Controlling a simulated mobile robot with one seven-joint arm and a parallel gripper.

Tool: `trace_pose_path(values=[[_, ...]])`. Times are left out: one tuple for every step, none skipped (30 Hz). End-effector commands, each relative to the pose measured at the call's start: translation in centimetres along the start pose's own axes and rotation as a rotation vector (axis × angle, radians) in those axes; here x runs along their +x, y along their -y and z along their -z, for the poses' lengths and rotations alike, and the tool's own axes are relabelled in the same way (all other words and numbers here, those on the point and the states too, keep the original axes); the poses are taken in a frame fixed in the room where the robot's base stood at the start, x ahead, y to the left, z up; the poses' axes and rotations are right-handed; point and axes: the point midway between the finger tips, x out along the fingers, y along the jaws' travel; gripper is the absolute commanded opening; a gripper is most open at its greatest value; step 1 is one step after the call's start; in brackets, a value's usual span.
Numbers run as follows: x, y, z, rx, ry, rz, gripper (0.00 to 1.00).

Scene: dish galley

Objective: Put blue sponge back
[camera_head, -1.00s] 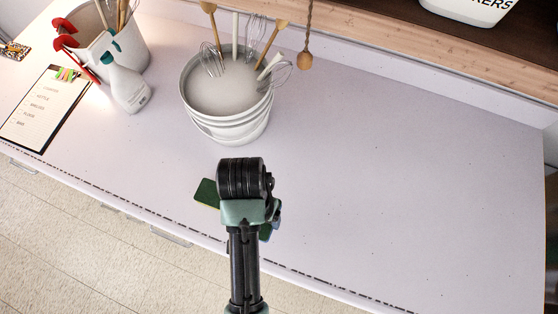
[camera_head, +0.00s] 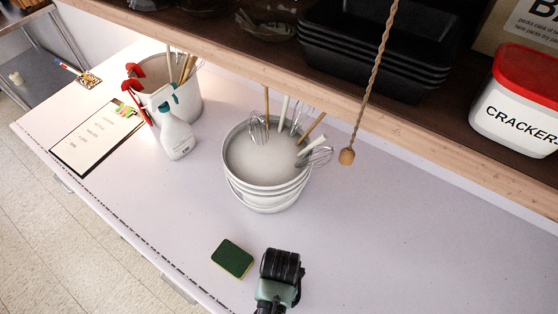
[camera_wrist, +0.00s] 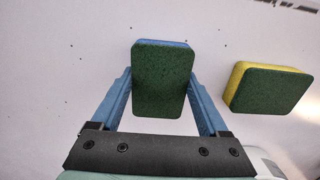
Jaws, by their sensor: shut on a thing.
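The blue sponge (camera_wrist: 162,80) has a green scouring face and a blue edge. In the wrist view it is between the two fingers of my gripper (camera_wrist: 163,92), which are shut on its sides. In the head view my gripper (camera_head: 279,280) is at the bottom middle over the counter, and the blue sponge is hidden behind the wrist. A second sponge, yellow with a green face (camera_head: 232,259), lies on the counter to the left of my gripper. It also shows in the wrist view (camera_wrist: 268,89), at the right and apart from the fingers.
A white bucket (camera_head: 264,190) with whisks stands behind my gripper. A spray bottle (camera_head: 175,132), a utensil bucket (camera_head: 187,95) and a clipboard (camera_head: 98,138) are at the left. A wooden shelf (camera_head: 340,87) overhangs the back. The counter (camera_head: 420,240) at right is clear.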

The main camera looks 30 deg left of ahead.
Motion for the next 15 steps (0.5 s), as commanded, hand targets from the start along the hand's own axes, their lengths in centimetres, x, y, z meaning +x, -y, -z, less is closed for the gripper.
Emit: trace_pose_path(values=[[0.08,0.01,0.02,0.000,0.000,0.000,0.00],[0.08,0.01,0.03,0.000,0.000,0.000,0.00],[0.06,0.01,0.03,0.000,-0.001,0.000,0.00],[0.06,0.01,0.03,0.000,-0.001,0.000,0.00],[0.05,0.01,0.03,0.000,-0.001,0.000,0.00],[0.05,0.01,0.03,0.000,-0.001,0.000,0.00],[0.07,0.01,0.03,0.000,-0.001,0.000,0.00],[0.13,0.01,0.03,0.000,-0.001,0.000,0.00],[0.27,0.01,0.03,0.000,0.000,0.000,0.00],[0.18,0.01,0.04,0.000,-0.001,0.000,0.83],[0.17,0.01,0.04,0.000,-0.001,0.000,0.89],[0.16,0.01,0.04,0.000,-0.001,0.000,0.96],[0.16,0.01,0.03,0.000,-0.001,0.000,1.00],[0.16,0.01,0.04,0.000,-0.001,0.000,1.00],[0.16,0.01,0.04,0.000,-0.001,0.000,1.00]])
